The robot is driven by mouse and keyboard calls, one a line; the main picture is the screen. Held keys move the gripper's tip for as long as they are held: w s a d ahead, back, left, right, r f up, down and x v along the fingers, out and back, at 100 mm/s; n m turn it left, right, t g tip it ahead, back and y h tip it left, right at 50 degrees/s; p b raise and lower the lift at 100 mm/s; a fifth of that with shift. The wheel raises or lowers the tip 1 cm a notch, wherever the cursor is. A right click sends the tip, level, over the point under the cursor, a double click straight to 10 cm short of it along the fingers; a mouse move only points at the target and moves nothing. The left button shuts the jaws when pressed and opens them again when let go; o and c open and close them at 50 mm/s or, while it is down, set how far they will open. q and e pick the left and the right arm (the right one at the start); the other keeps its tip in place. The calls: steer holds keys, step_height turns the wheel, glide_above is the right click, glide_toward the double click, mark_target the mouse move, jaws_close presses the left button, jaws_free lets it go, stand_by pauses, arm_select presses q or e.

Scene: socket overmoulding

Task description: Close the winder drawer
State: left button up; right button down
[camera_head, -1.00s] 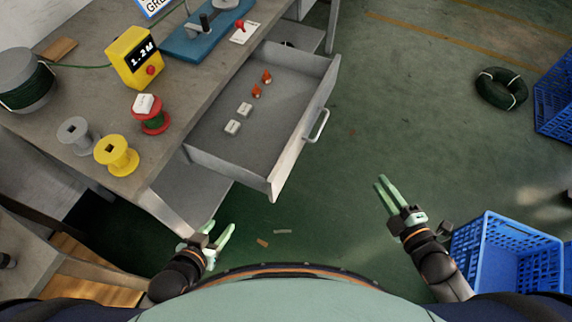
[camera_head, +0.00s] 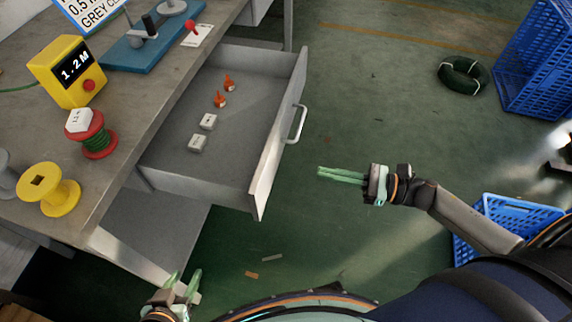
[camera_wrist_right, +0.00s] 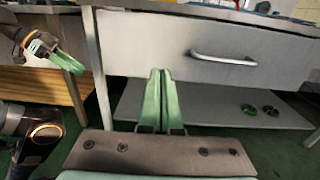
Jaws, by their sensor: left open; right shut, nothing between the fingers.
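The winder drawer (camera_head: 262,168) stands pulled out from the bench, with its silver handle (camera_head: 295,124) on the front face. Inside lie two orange-red pieces and two small white blocks. My right gripper (camera_head: 322,173) is shut and empty, to the right of the drawer front and apart from it, pointing left. In the right wrist view its fingers (camera_wrist_right: 162,75) appear before the drawer front (camera_wrist_right: 150,45), with the handle (camera_wrist_right: 222,58) up to their right. My left gripper (camera_head: 183,285) is open and empty, below the drawer near the lower bench edge; it also shows in the right wrist view (camera_wrist_right: 60,55).
The bench (camera_head: 120,150) carries a yellow counter (camera_head: 68,70), a red spool (camera_head: 98,145) and a yellow spool (camera_head: 48,188). A blue crate (camera_head: 500,215) stands at right, a dark cable coil (camera_head: 462,75) farther back.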

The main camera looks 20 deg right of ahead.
mark_target(274, 163)
steer(key=x, duration=0.9)
steer(key=shift+w+a, duration=0.2)
steer(key=shift+a, duration=0.05)
steer(key=shift+a, duration=0.15)
